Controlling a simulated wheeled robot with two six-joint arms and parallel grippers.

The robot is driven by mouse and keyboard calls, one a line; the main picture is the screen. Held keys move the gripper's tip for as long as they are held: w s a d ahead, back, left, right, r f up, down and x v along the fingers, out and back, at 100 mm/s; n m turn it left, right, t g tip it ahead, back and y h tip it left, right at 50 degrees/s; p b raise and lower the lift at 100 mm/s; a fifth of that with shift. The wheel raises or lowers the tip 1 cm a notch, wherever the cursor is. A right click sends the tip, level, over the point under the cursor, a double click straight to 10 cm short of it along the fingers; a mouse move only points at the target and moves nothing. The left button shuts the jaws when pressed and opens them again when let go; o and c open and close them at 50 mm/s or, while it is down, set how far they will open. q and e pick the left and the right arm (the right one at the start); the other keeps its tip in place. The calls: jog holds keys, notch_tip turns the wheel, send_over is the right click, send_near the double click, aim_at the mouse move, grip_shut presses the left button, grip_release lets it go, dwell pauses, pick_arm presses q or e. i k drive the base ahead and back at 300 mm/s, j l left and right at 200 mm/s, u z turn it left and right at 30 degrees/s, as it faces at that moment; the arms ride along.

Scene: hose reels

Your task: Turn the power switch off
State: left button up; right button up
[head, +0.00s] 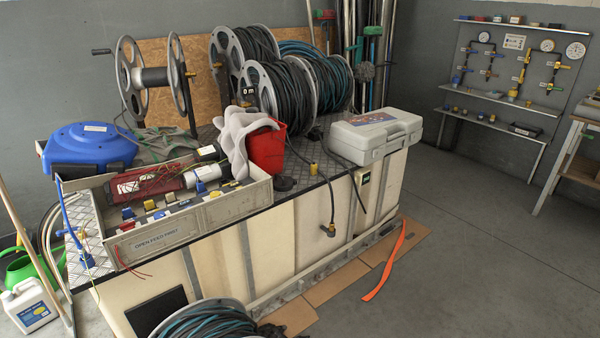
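A small dark fitting with a green and pale face (366,178) sits on the front of the cream cabinet (285,235), near its right end. It may be the power switch, but it is too small to tell, and its position cannot be read. A black panel (157,309) is on the cabinet's lower left front. Neither of my grippers shows in the head view.
Hose reels (283,88), a blue reel (88,148), a grey case (375,134) and a parts tray (190,220) crowd the cabinet top. Another hose reel (205,322) lies in front. An orange strip (386,262) and cardboard (345,285) lie on the floor. The floor to the right is clear.

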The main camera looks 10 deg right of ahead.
aim_at(129, 225)
jog(key=i+l+u, duration=1)
jog(key=l, duration=0.2)
jog(key=i, duration=0.05)
